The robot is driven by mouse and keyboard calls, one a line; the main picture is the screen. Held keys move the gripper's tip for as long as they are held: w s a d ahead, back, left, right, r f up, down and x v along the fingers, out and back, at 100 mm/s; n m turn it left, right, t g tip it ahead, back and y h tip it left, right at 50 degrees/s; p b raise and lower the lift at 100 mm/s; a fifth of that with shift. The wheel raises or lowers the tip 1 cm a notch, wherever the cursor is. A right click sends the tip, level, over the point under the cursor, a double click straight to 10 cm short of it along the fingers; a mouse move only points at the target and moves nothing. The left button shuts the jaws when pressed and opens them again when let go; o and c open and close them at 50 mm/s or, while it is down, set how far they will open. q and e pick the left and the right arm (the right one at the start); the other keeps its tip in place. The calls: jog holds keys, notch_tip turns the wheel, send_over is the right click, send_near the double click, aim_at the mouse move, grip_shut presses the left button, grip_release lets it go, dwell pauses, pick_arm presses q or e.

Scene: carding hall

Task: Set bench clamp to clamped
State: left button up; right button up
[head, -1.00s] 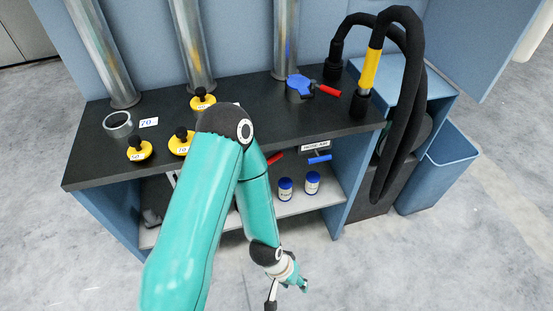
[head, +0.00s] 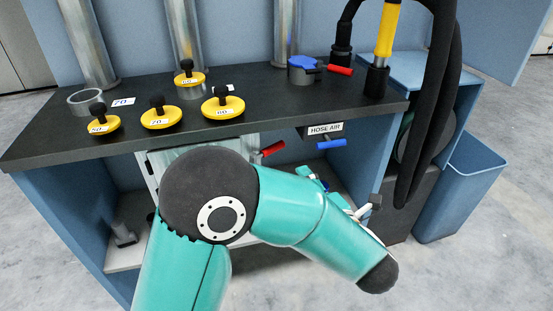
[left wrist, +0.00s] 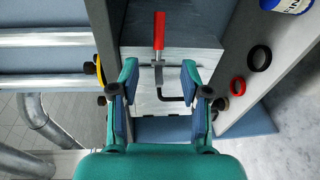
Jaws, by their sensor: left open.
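A red-handled fitting with a metal body (left wrist: 158,64) sits on a light grey box under the bench top; it looks like a clamp or latch. Its red handle (left wrist: 159,30) points up in the left wrist view, and in the head view the handle (head: 272,148) shows just above my arm. My left gripper (left wrist: 159,82) is open and empty, its fingers on either side of the line of the fitting; I cannot tell how far off. My right gripper is not in view.
Yellow weights with black knobs (head: 160,118) and a grey ring (head: 92,100) stand on the black bench top (head: 60,128). A blue lever (head: 331,144) hangs under the HOSE AIR label. Black hoses and a blue bin (head: 460,185) are at right.

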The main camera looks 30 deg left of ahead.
aim_at(277, 150)
pick_arm(q)
jog(key=b+x, duration=0.1)
jog(key=x, duration=1.5)
jog(key=shift+w+a, duration=0.1)
jog(key=shift+a, duration=0.1)
grip_shut()
